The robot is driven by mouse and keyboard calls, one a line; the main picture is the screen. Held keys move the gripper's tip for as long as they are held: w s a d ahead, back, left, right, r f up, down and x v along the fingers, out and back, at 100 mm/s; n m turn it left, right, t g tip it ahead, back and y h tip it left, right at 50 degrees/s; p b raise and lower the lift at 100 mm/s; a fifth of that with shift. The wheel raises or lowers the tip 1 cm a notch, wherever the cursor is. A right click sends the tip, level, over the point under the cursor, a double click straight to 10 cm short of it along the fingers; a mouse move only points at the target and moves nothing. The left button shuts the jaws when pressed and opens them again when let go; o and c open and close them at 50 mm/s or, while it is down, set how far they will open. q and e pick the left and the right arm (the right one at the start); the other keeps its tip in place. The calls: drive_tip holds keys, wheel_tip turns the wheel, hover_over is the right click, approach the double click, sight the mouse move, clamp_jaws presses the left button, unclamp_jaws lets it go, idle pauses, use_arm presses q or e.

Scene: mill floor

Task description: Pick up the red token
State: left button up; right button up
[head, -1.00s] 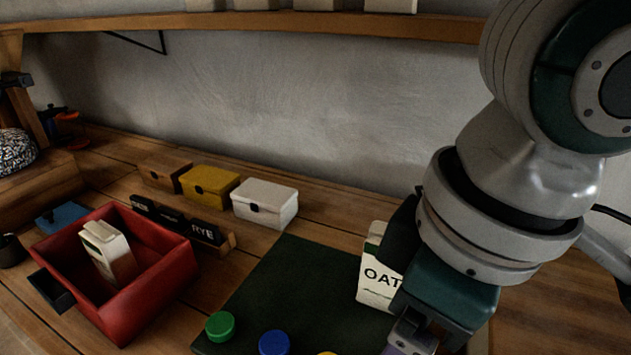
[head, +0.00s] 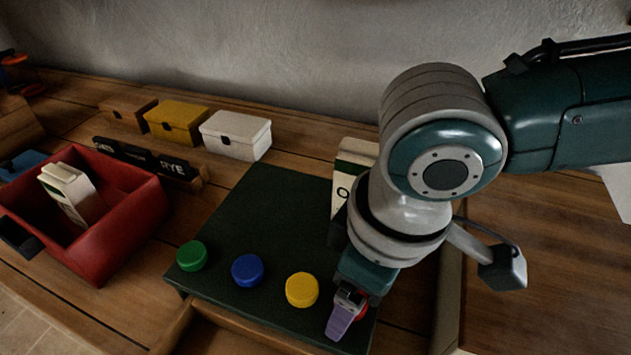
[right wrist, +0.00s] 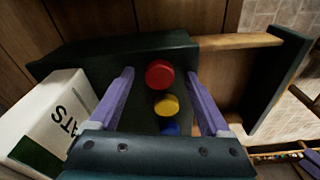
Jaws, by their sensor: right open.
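The red token (right wrist: 159,74) lies on the dark green mat (right wrist: 110,50). In the right wrist view it sits between the two fingers of my right gripper (right wrist: 160,90), which is open, with space on both sides. In the head view only a sliver of the red token (head: 362,309) shows beside my right gripper (head: 346,315), which is over the mat's front right part. A yellow token (head: 302,290), a blue token (head: 247,270) and a green token (head: 192,256) stand in a row to its left.
A white and green oats carton (head: 350,172) stands on the mat behind my right arm; it also shows in the right wrist view (right wrist: 50,115). A red crate (head: 105,262) holding a carton (head: 68,190) is at left. White (head: 236,137), yellow (head: 176,122) and brown boxes (head: 128,112) stand behind.

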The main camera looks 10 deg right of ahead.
drive_tip(key=shift+c, duration=0.2)
clamp_jaws()
idle(0.4)
